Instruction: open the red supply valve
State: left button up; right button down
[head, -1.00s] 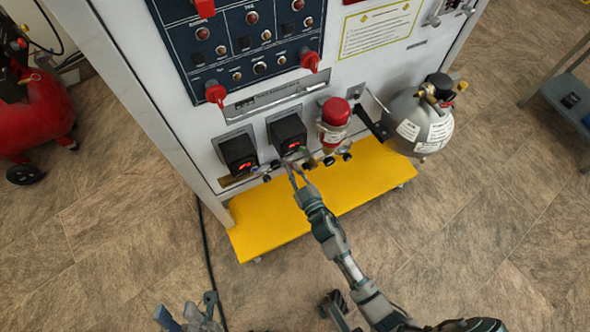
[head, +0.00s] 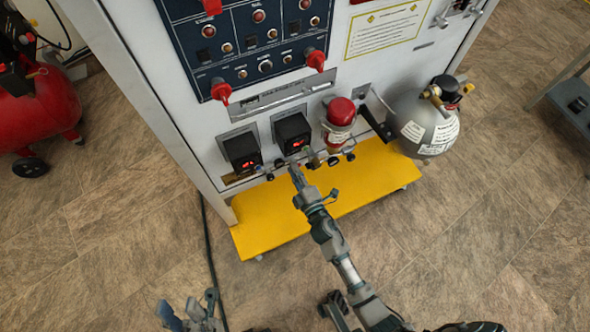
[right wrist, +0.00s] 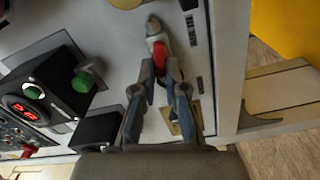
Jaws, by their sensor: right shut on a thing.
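The red supply valve (right wrist: 160,57) shows in the right wrist view as a small red handle on a grey metal fitting (right wrist: 155,27) low on the white panel. My right gripper (right wrist: 158,72) is shut on the red handle, its two fingers closed around its near end. In the head view my right gripper (head: 296,172) reaches the panel's lower edge, below the black display boxes, and hides the handle. My left gripper (head: 190,306) is at the bottom left of the head view, fingers apart, over the floor and away from the panel.
Two black display boxes (head: 242,151) are just above the right gripper. A red-capped filter (head: 340,112) and a grey tank (head: 425,125) stand to the right. A yellow platform (head: 270,215) lies below. A green knob (right wrist: 83,81) is left in the wrist view.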

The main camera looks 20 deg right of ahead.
jog(key=n, duration=0.3)
jog(key=shift+a+f, duration=0.25)
jog(key=shift+f, duration=0.15)
jog(key=shift+s, duration=0.1)
jog(key=c, duration=1.2)
grip_release()
jog(key=shift+f, duration=0.1)
